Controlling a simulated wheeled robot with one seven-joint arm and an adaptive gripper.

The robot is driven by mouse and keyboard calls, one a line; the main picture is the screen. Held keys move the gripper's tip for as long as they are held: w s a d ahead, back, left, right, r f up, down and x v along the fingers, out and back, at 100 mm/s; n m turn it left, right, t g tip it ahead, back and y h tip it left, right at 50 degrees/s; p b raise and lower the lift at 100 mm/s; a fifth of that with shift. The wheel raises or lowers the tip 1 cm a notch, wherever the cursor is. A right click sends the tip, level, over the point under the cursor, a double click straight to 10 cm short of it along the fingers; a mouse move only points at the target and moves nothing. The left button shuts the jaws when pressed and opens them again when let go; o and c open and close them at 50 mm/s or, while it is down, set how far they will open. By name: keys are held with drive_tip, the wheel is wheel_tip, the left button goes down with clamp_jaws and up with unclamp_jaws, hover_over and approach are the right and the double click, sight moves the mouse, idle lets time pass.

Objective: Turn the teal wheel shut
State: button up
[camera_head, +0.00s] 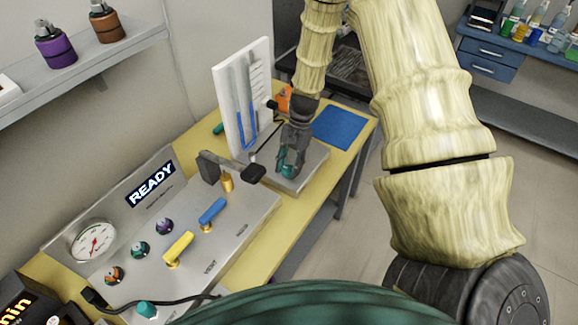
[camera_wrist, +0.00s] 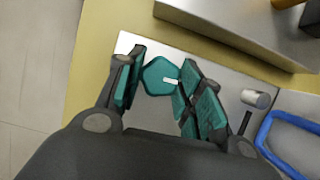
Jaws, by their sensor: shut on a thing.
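The teal wheel (camera_wrist: 157,76) sits on the pale metal plate in the wrist view, with a small white mark on its right side. My gripper (camera_wrist: 163,66) has its dark, teal-padded fingers on either side of the wheel and is shut on it. In the head view my gripper (camera_head: 289,168) reaches down to the plate beside the white manometer board (camera_head: 240,100) with its blue U-tube. There the fingers largely hide the wheel.
A metal panel (camera_head: 235,225) with yellow (camera_head: 178,248) and blue (camera_head: 213,212) levers, a gauge (camera_head: 93,240) and a READY display (camera_head: 151,184) stands left of my gripper. A black-handled lever (camera_head: 232,168) is close by. A blue mat (camera_head: 340,127) lies behind right.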

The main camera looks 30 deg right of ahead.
drive_tip(key=shift+w, duration=0.1)
drive_tip(key=o, duration=1)
drive_tip(key=shift+r, duration=0.1)
drive_tip(key=v, duration=1.2)
